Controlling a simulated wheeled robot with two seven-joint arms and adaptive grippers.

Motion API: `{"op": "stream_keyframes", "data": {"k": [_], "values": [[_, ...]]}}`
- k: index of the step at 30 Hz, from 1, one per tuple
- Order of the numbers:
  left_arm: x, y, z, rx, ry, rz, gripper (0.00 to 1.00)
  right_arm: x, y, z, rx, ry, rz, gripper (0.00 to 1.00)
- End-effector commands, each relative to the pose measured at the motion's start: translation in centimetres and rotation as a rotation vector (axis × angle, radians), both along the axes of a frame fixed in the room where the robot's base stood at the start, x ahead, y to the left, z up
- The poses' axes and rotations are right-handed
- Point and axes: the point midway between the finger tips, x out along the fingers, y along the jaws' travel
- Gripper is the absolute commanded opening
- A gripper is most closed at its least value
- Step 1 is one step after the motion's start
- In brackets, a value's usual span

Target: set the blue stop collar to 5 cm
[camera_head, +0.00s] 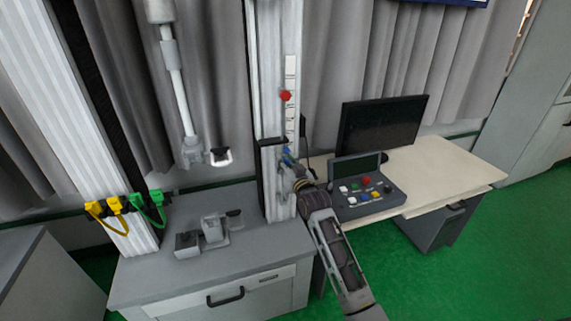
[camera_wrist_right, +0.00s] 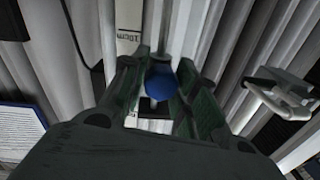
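The drop tower (camera_head: 270,60) stands upright on a grey bench, with a white scale strip (camera_head: 290,72) on its face. A red knob (camera_head: 286,96) sits on the upper strip. The blue stop collar's round knob (camera_wrist_right: 162,82) lies between the fingers of my right gripper (camera_wrist_right: 163,78) in the right wrist view and fills the gap. In the head view my right gripper (camera_head: 290,160) is at the lower tower and mostly covers the collar. A "10cm" mark shows beyond the fingers; the collar's exact reading is hidden. My left gripper is out of view.
Right of the tower, a console (camera_head: 366,196) with coloured buttons and a monitor (camera_head: 380,124) stand on a pale desk (camera_head: 440,165). A white jointed fixture (camera_head: 190,148) hangs left of the tower. A small grey device (camera_head: 213,229) sits on the bench (camera_head: 180,280).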

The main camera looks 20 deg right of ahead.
Motion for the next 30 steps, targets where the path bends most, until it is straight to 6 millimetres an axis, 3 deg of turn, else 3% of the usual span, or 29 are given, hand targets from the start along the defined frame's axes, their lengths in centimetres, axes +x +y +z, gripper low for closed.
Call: {"op": "stream_keyframes", "data": {"k": [1,4,13,20,30], "values": [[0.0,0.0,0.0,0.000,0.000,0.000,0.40,0.0,0.0,0.1,0.000,-0.001,0.000,0.39],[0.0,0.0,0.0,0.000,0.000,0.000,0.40,0.0,0.0,0.0,0.000,0.001,0.000,0.51],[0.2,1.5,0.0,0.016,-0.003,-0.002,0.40,0.0,0.0,-0.1,0.000,0.004,0.001,0.51],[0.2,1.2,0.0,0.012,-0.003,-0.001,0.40,-0.5,0.0,-0.2,0.000,0.005,0.001,0.51],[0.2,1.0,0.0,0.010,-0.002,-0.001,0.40,-3.0,-0.3,-0.2,0.000,0.005,0.000,0.51]]}}
